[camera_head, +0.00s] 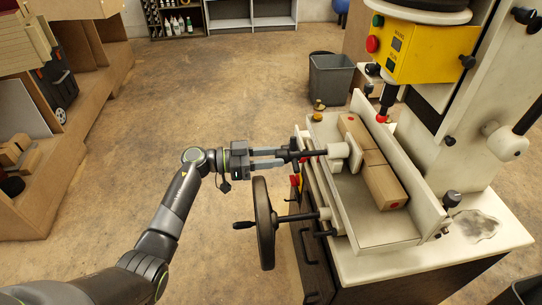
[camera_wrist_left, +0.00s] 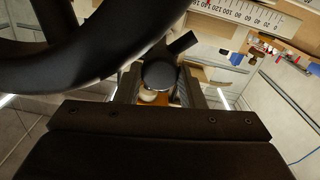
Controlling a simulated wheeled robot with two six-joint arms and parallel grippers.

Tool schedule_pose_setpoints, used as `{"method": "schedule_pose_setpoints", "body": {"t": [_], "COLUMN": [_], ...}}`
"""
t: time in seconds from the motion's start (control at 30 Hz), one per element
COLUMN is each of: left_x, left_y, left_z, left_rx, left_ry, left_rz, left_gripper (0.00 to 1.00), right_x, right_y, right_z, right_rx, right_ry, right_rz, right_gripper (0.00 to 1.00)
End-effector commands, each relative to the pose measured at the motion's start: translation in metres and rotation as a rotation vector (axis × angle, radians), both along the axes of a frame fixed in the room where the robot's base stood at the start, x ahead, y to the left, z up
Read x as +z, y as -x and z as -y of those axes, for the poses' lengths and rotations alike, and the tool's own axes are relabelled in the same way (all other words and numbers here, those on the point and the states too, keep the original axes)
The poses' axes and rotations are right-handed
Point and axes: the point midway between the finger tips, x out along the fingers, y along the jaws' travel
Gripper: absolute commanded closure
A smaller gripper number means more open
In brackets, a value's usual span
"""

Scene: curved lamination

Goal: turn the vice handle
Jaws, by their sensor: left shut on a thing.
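The vice handle (camera_head: 303,152) is a dark bar at the outer end of the vice screw (camera_head: 318,154), on the left side of the machine table. My left gripper (camera_head: 286,157) comes in level from the left and is shut on the handle. In the left wrist view the round black end of the handle (camera_wrist_left: 159,75) sits between the two fingers, with a dark stub slanting up to the right. The vice's pale jaw (camera_head: 338,158) stands close to wooden blocks (camera_head: 378,178) along the fence. My right gripper is not in view.
A large black handwheel (camera_head: 263,222) with its own crank stands just below my left gripper; its rim fills the upper left of the left wrist view (camera_wrist_left: 62,75). A yellow control box (camera_head: 420,50) overhangs the table.

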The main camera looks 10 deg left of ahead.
Motion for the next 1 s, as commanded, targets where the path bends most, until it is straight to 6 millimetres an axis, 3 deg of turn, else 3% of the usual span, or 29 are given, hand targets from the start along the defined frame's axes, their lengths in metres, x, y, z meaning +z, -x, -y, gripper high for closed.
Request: {"method": "schedule_pose_setpoints", "body": {"t": [0.5,1.0], "left_x": [0.001,0.0], "left_y": [0.001,0.001], "left_z": [-0.001,-0.001], "left_rx": [-0.001,-0.001], "left_ry": [-0.107,-0.179], "left_rz": [0.324,0.544], "left_gripper": [0.87,0.87], "right_x": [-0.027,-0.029], "right_y": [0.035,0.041], "right_z": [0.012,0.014], "right_rx": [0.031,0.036], "right_ry": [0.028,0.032], "right_rz": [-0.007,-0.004], "right_gripper": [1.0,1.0]}}
